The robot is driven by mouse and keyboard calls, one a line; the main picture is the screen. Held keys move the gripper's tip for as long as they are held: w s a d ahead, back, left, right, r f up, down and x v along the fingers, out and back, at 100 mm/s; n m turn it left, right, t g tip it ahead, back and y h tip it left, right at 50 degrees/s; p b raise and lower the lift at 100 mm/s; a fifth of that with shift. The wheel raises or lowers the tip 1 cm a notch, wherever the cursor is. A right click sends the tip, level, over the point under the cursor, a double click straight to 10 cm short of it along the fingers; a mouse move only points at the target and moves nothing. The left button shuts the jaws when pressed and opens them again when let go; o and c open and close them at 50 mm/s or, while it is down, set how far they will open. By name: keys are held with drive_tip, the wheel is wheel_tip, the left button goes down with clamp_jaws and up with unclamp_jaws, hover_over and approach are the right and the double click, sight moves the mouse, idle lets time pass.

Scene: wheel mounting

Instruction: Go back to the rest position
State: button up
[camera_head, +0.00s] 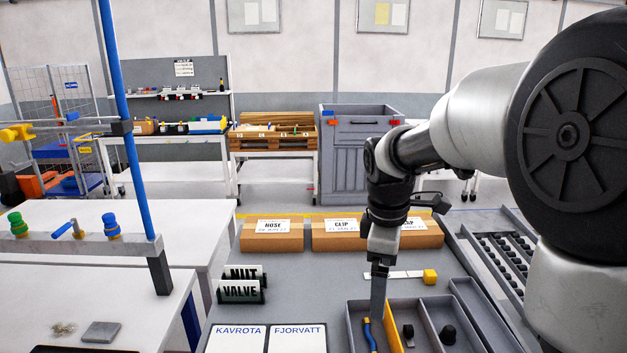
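My arm reaches in from the right and hangs down over the workbench (225,305). My gripper (378,312) points down at the grey divided tray (432,325), over its left side. Its fingers are seen edge-on, so I cannot tell whether they are open or shut. A blue tool (368,335) with a yellow part is in the tray's left compartment, just below the fingertips. I cannot tell whether the fingers touch it. Other compartments hold a small black part (408,334) and a black knob (448,334).
Cardboard boxes labelled HOSE (272,240) and CLIP (345,240) stand behind my gripper. NUT and VALVE signs (240,288) and two white cards (238,338) are left. A blue post (135,150) rises at left. A black-slotted rack (505,262) lies right.

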drive_tip(key=s+r+m+t+p, duration=0.2)
drive_tip(key=s+r+m, duration=0.4)
drive_tip(key=s, duration=0.3)
drive_tip(key=s+r+m+t+p, duration=0.2)
drive_tip(key=s+r+m+p, duration=0.3)
drive_tip(key=s, duration=0.5)
wheel_tip(320, 180, up, 3)
drive_tip(key=shift+a+r+m+y, duration=0.2)
drive_tip(key=shift+a+m+y, duration=0.25)
drive_tip(key=shift+m, duration=0.65)
